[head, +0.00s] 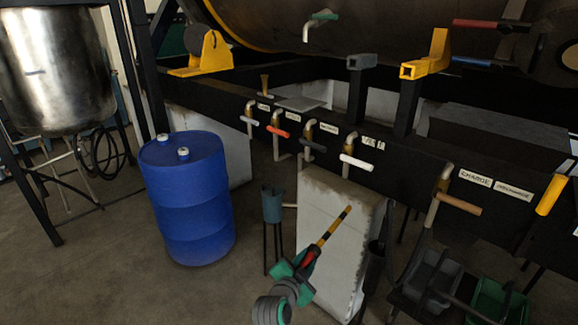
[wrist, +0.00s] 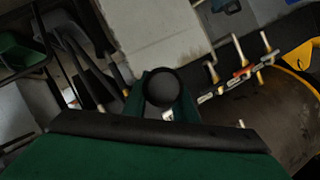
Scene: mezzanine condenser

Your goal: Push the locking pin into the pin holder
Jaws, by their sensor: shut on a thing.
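The locking pin (head: 333,226) appears as a rod with yellow and black bands and a red part near my gripper. My gripper (head: 303,264) is shut on its lower end, and the rod slants up to the right, in the air before a pale block. In the wrist view a dark round end (wrist: 162,87) shows between the fingers of my gripper (wrist: 162,105); the rest of the rod is hidden there. A yellow square-ended socket (head: 425,67) and a grey one (head: 361,62) stand on posts at the back, apart from the rod. I cannot tell which is the pin holder.
A blue drum (head: 187,200) stands left of my gripper. The pale block (head: 338,205) is close behind the rod. Valves with coloured handles line the dark beam (head: 400,160). Grey and green bins (head: 500,302) sit at lower right. Floor is open at lower left.

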